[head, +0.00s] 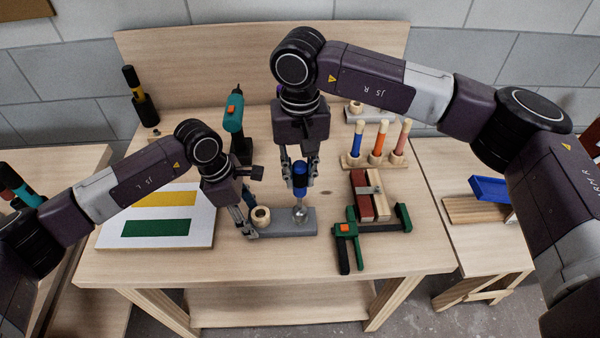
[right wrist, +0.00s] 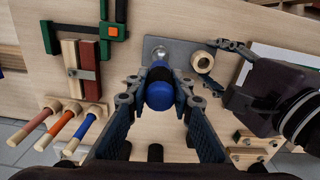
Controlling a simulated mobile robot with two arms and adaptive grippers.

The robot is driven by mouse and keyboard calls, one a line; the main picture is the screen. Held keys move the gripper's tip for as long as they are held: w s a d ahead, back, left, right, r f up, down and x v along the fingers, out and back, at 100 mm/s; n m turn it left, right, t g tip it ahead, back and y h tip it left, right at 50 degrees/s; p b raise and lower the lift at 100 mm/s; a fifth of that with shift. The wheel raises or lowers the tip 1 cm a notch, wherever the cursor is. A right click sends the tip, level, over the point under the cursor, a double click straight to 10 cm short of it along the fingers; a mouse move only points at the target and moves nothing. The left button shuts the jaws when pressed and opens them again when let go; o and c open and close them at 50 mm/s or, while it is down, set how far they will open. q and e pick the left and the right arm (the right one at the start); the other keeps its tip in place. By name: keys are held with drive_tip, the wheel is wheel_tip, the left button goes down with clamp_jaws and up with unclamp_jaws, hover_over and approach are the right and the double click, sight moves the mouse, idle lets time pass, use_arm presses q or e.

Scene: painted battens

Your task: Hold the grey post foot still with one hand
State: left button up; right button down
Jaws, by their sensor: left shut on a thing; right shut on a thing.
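The grey post foot (head: 290,226) lies flat near the middle of the bench, with a wooden ring-shaped socket (head: 261,216) at its left end. My left gripper (head: 247,226) is shut on the left end of the foot; its fingers also show in the right wrist view (right wrist: 221,45). My right gripper (head: 300,180) is shut on an upright blue-handled tool (head: 300,170) above the foot's right end. The tool's round blue end (right wrist: 159,96) faces the right wrist camera. Its silver lower part meets the foot; the exact contact is hard to tell.
A green clamp (head: 345,231) and red and wooden battens (head: 361,195) lie to the right. A rack holds blue, orange and pink pegs (head: 377,141). A teal drill (head: 234,110) stands behind. A white board (head: 150,238) with yellow and green strips lies left.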

drive_tip(key=shift+n, duration=0.6)
drive_tip(key=n, duration=0.5)
idle(0.3)
drive_tip(key=shift+n, duration=0.5)
drive_tip(key=shift+f, duration=0.65)
idle(1.2)
